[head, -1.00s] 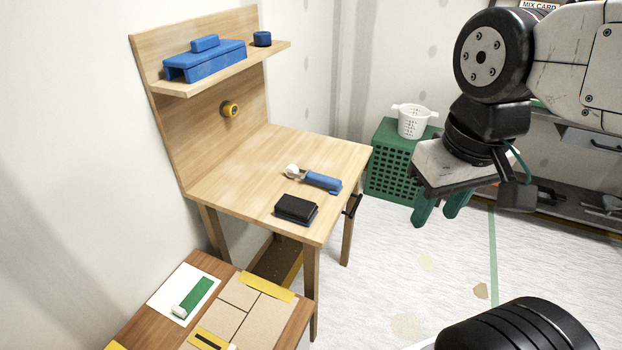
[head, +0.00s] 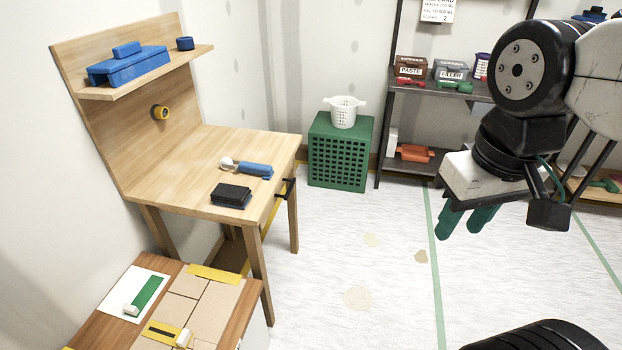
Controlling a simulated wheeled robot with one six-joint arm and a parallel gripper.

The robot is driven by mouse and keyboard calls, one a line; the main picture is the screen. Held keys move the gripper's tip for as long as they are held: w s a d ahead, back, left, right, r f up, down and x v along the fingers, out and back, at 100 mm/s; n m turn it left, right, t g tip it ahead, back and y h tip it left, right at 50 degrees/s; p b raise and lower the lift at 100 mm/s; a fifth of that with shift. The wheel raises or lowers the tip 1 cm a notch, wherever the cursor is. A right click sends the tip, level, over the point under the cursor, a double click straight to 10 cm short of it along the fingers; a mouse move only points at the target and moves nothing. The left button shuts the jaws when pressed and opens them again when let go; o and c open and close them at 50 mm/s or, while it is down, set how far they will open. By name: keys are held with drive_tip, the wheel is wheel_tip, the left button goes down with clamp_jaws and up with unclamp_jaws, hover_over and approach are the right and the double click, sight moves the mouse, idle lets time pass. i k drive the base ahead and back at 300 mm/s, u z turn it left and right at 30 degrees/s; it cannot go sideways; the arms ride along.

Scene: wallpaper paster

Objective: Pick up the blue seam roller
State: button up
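The blue seam roller (head: 254,170) lies on the wooden workbench (head: 190,160), its white roller end pointing left. My gripper (head: 468,222) hangs in the air at the right of the head view, well away from the roller and the bench. Its two green fingers point down. They look slightly apart with nothing between them, though part of the gripper is seen at an angle.
A black block with a blue base (head: 231,195) lies in front of the roller. A lower brown table (head: 250,300) stands at front left. A dark shelf (head: 385,120) stands at the back. Open floor lies between bench and gripper.

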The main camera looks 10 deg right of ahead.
sight(267, 172)
drive_tip(key=z, duration=0.15)
drive_tip(key=k, duration=0.5)
drive_tip(key=z, duration=0.9)
drive_tip(key=i, duration=1.4)
drive_tip(key=u, duration=0.45)
drive_tip(key=i, duration=0.9)
drive_tip(key=u, duration=1.3)
drive_tip(key=i, duration=0.45)
drive_tip(key=u, duration=0.3)
